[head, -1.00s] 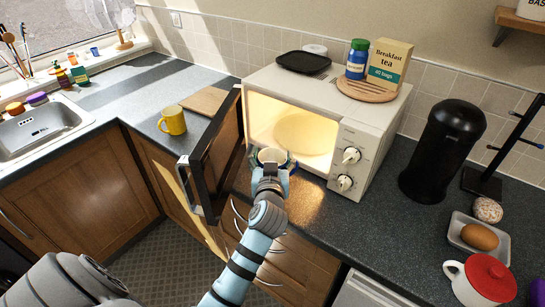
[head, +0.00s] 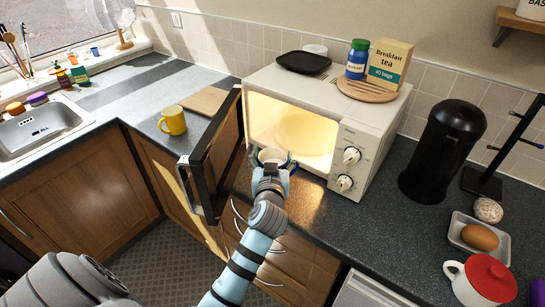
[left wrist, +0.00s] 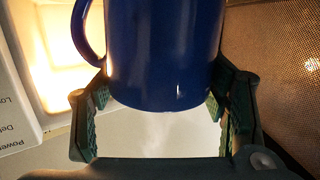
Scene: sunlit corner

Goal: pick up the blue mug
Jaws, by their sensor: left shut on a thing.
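The blue mug (left wrist: 165,50) fills the upper middle of the left wrist view, its handle on the left side. The green pads of my left gripper (left wrist: 163,112) stand on either side of the mug, shut on it. In the head view my left gripper (head: 271,166) is at the front of the open microwave (head: 377,140), at its mouth. There, little more than the mug's pale rim and inside (head: 271,155) shows; the gripper hides most of the rest. My right gripper is not in view.
The microwave door (head: 212,160) stands open left of my left gripper. A yellow mug (head: 173,120) and wooden board (head: 204,100) are beyond the door. A black canister (head: 443,150), a tray with an egg (head: 480,238) and a red-lidded teapot (head: 482,281) stand to the right.

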